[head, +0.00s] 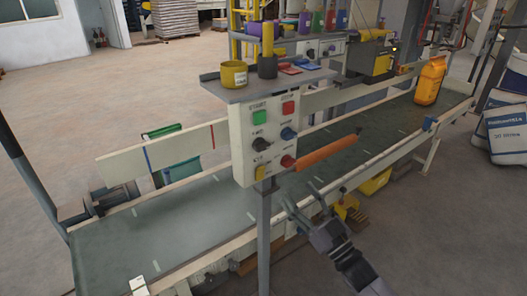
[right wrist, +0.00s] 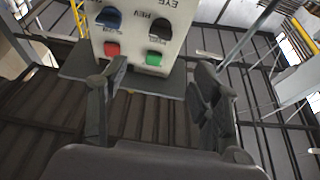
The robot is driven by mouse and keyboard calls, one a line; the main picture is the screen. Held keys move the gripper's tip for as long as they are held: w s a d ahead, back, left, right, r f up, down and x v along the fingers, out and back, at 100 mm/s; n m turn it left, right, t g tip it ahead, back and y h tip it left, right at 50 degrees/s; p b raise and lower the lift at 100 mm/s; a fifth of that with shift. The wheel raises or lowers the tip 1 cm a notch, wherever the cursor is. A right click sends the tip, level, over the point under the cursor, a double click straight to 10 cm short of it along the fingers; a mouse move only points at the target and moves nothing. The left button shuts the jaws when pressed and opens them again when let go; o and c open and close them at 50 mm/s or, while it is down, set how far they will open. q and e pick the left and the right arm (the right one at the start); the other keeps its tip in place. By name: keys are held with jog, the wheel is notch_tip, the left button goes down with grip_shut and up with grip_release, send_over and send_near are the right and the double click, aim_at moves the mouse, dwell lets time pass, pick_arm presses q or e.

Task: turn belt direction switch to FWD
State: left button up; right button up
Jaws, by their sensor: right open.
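The control panel (head: 270,115) stands on a post in front of the belt (head: 180,220). It carries a black knob (head: 259,144), a blue knob (head: 289,134), a red knob (head: 288,160), and green, red and yellow buttons. The black knob (right wrist: 160,28), with lettering like "REV" beside it, also shows in the right wrist view, where the panel appears upside down. Its exact setting is too small to tell. My right gripper (head: 301,201) is open and empty, below and right of the panel, apart from it. My left gripper is not in view.
An orange cylinder (head: 327,153) juts out right of the panel. A shelf (head: 255,88) with a yellow cup (head: 234,75) tops the panel. An orange sack (head: 430,80) stands on the belt's far right. White sacks (head: 507,130) lie at the right edge.

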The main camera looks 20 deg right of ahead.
aim_at(265, 150)
jog(key=p+x, duration=0.2)
jog(key=x, duration=1.3)
jog(key=shift+w+f, duration=0.1)
jog(key=shift+w, duration=0.05)
jog(key=shift+c, duration=0.2)
jog(key=c, duration=1.1)
